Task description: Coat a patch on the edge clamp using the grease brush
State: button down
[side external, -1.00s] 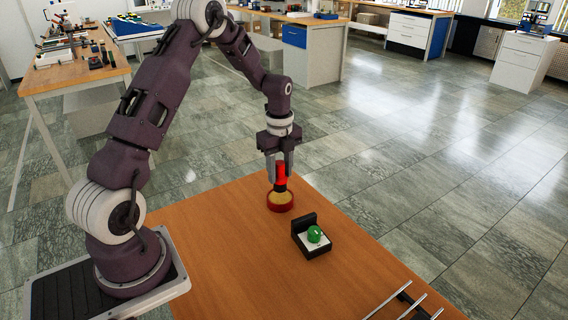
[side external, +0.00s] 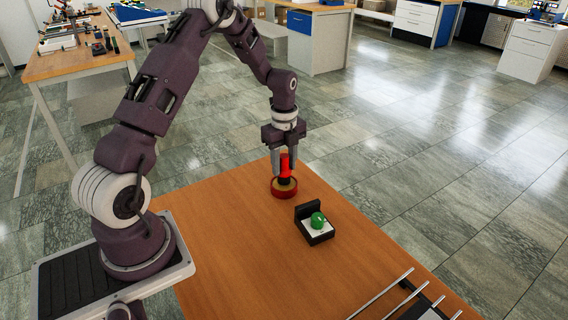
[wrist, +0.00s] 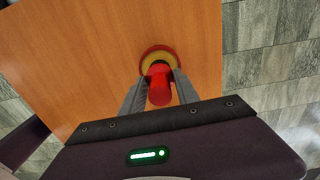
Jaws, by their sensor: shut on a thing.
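My gripper (side external: 290,162) points down and is shut on the red handle of the grease brush (side external: 286,163), near the far edge of the wooden table. The brush stands upright with its dark lower end in a round red dish (side external: 284,193) of yellowish grease; its tip is hidden there. In the wrist view the red handle (wrist: 159,88) is between the fingers (wrist: 158,76), over the red-rimmed dish (wrist: 143,59). A black block with an upright back plate (side external: 307,209), a white face and a green dome (side external: 318,219) stands right of the dish. I cannot tell whether it is the edge clamp.
Parallel metal rods on a dark support (side external: 409,292) lie at the table's near right. The wooden table (side external: 240,250) is bare between my base and the dish. Benches with lab gear stand away across the tiled floor.

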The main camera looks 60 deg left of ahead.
jog(key=shift+f, duration=0.55)
dwell(1.1)
jog(key=shift+r, duration=3.55)
